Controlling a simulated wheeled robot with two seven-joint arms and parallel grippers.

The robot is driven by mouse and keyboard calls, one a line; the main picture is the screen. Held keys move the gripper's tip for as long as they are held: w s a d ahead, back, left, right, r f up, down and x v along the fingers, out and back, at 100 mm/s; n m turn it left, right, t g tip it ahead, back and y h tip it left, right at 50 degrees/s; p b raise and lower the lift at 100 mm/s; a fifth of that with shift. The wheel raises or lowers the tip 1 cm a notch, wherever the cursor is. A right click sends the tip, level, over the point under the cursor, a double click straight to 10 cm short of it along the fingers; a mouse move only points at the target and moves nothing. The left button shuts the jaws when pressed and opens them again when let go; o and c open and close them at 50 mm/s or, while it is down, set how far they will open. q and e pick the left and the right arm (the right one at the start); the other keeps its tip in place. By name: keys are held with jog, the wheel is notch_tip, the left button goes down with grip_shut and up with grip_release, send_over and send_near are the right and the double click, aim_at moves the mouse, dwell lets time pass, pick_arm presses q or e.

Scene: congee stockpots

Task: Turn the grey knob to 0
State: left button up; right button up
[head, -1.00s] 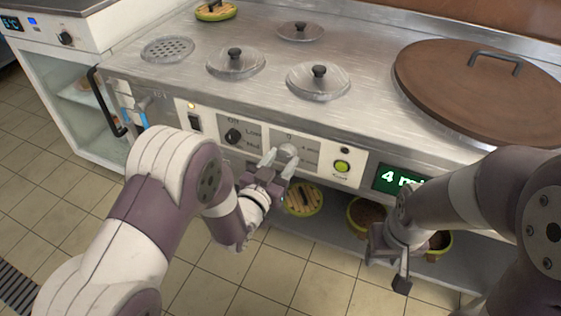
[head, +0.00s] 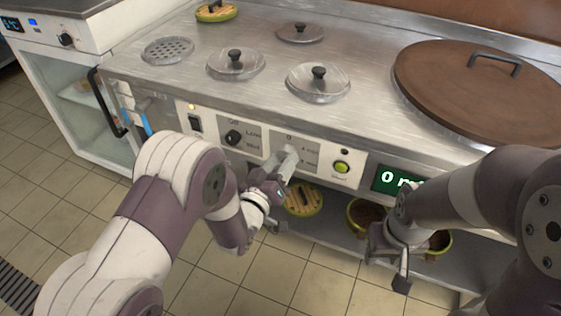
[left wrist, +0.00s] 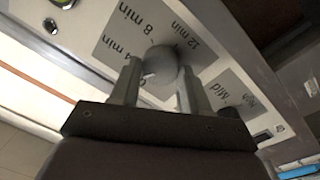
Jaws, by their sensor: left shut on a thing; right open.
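The grey knob (left wrist: 160,68) is on a grey dial plate marked in minutes on the counter's front panel. In the left wrist view it sits between the two fingers of my left gripper (left wrist: 156,88), which is shut on it. In the head view my left gripper (head: 281,163) is at the dial plate (head: 309,147) and hides part of it; a 0 shows at the plate's top. The green display (head: 398,181) begins with 0, its right part hidden by my right arm. My right gripper (head: 388,262) is open and empty in front of the lower shelf.
A black knob (head: 233,137) with its own plate is left of the dial. A green-lit button (head: 341,167) is right of it. Lids (head: 318,82) and a large brown lid (head: 482,88) lie on the counter top. Pots (head: 366,215) stand on the shelf below.

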pick_arm(q)
jog(key=n, duration=0.5)
jog(key=shift+f+n, duration=0.1)
jog(key=shift+n, duration=0.3)
jog(key=shift+s, duration=0.1)
jog(key=o, duration=1)
jog(key=shift+o, duration=0.2)
jog(key=shift+p, duration=0.3)
jog(key=p+v, duration=0.3)
jog(key=v, duration=0.9)
jog(key=shift+s, duration=0.35)
jog(key=shift+f, duration=0.1)
